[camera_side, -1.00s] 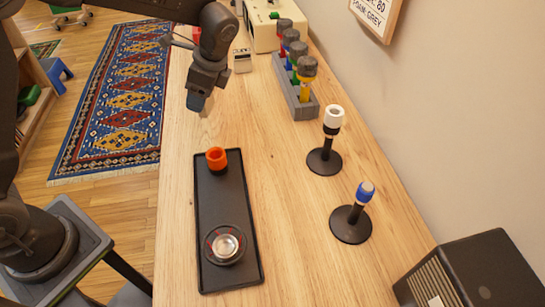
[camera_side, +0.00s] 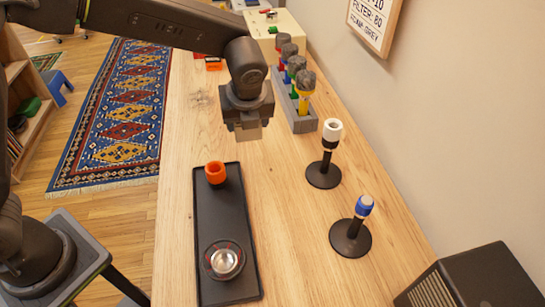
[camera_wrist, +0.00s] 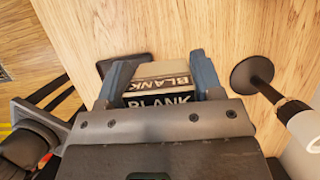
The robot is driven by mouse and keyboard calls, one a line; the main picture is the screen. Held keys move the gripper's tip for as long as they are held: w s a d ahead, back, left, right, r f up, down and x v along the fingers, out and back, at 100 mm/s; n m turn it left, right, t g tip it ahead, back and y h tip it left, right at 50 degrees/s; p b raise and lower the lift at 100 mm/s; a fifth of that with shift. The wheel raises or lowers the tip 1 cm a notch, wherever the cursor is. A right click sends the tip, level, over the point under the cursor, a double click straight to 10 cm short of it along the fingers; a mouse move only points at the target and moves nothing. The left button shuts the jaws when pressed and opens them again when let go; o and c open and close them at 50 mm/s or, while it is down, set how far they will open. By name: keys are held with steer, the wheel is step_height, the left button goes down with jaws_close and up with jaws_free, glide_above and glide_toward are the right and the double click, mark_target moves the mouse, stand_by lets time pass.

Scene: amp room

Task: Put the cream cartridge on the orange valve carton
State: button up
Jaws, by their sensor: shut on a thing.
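My gripper (camera_side: 247,129) is above the table, beyond the far end of the black tray. In the wrist view my gripper (camera_wrist: 161,77) has its two blue-grey fingers closed on a cream cartridge (camera_wrist: 165,69) with a black label reading "BLANK". A little of the cartridge (camera_side: 249,134) shows below the gripper in the side view, well above the wood. No carton can be made out for certain as the orange valve carton; a small red-orange item (camera_side: 213,66) lies at the far left of the table, partly hidden behind my arm.
Two black stands, one white-topped (camera_side: 332,130) and one blue-topped (camera_side: 364,206), rise at right. A grey rack (camera_side: 300,121) holds several knobbed tools. Wood between tray and stands is clear.

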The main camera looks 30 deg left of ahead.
steer(key=d+f, duration=0.1)
steer(key=d, duration=0.1)
steer(key=d+f, duration=0.1)
steer(key=d, duration=0.1)
steer(key=d+f, duration=0.1)
steer(key=d, duration=0.1)
steer(key=shift+w+f, duration=0.15)
steer(key=shift+f, duration=2.15)
steer(key=shift+f, duration=0.1)
steer(key=o, duration=0.9)
steer(key=shift+o, duration=0.2)
steer(key=v, duration=1.2)
